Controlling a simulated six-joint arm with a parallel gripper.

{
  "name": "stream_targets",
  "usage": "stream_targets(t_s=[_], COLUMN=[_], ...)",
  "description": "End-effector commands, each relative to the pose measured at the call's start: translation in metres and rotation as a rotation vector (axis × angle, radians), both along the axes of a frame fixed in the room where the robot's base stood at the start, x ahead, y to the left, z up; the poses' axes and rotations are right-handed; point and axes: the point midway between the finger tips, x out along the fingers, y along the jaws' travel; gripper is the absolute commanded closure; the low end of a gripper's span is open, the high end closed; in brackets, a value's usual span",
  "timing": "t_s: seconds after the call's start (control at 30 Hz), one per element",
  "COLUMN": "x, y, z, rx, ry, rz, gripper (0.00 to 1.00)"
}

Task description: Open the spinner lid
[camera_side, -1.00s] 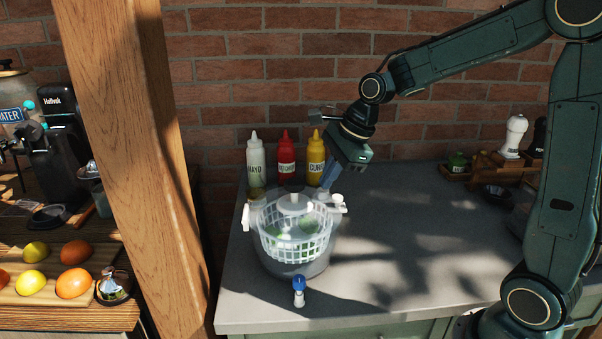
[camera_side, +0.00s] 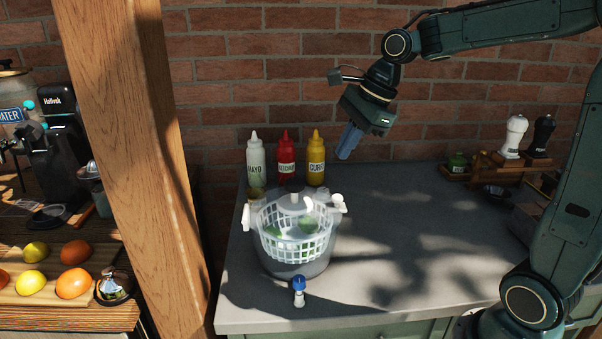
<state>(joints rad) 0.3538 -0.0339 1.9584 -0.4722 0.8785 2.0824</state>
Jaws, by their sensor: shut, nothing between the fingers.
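The salad spinner (camera_side: 296,262) stands on the grey counter, with a white slotted basket (camera_side: 294,232) and green contents visible inside. A clear lid with a pale centre knob (camera_side: 294,201) appears to sit on top; its rim is hard to make out. White side pieces show at the left (camera_side: 250,216) and right (camera_side: 339,204) of the rim. A blue-topped white piece (camera_side: 299,291) stands at the front. My gripper (camera_side: 347,142) is shut and empty, above and to the right of the spinner, clear of it. Its blue fingers point down and left.
Mayo (camera_side: 256,158), ketchup (camera_side: 286,157) and curry (camera_side: 316,158) bottles stand close behind the spinner. A wooden post (camera_side: 140,160) rises to the left. A wooden rack (camera_side: 482,166) with mills stands at the back right. The counter right of the spinner is mostly clear.

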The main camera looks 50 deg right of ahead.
Motion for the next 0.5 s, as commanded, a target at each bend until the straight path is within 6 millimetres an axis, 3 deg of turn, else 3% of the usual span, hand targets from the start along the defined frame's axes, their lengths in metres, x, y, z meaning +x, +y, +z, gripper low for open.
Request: stream_targets(t_s=[0.27, 0.5], x=[-0.016, -0.045], y=[0.010, 0.025], z=[0.005, 0.010], rx=[-0.075, -0.218], ry=[-0.037, -0.098], rz=[0.145, 0.417], gripper=[1.00, 1.00])
